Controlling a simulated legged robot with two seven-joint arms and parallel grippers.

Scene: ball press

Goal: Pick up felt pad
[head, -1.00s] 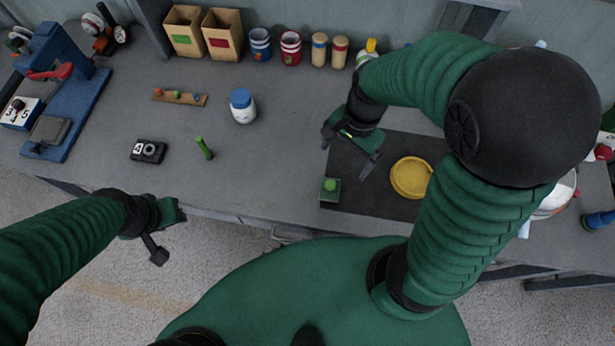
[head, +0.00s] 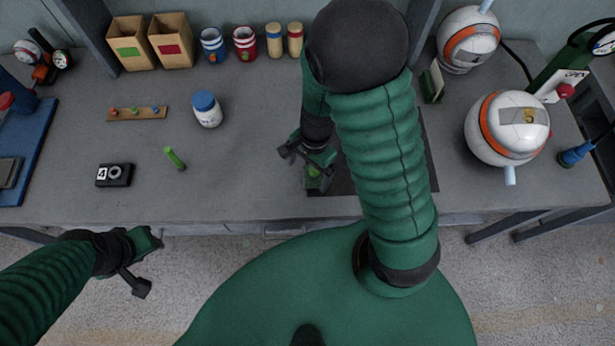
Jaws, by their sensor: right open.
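A small dark green square piece with a lighter green knob (head: 314,180), which looks like the felt pad, sits at the front left corner of a dark mat (head: 344,184). My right gripper (head: 306,164) is open, just over this piece and partly covering it; I cannot tell whether they touch. My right arm hides most of the mat, and the yellow disc is not visible now. My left gripper (head: 152,266) is open and empty, in front of the table's front edge, away from the pad.
A green peg (head: 174,158), a black camera-like box (head: 114,175) and a white jar (head: 207,110) stand left of the mat. Two white-orange round devices (head: 507,128) (head: 469,40) stand at the right. Bins (head: 129,46) and cans (head: 213,45) line the back.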

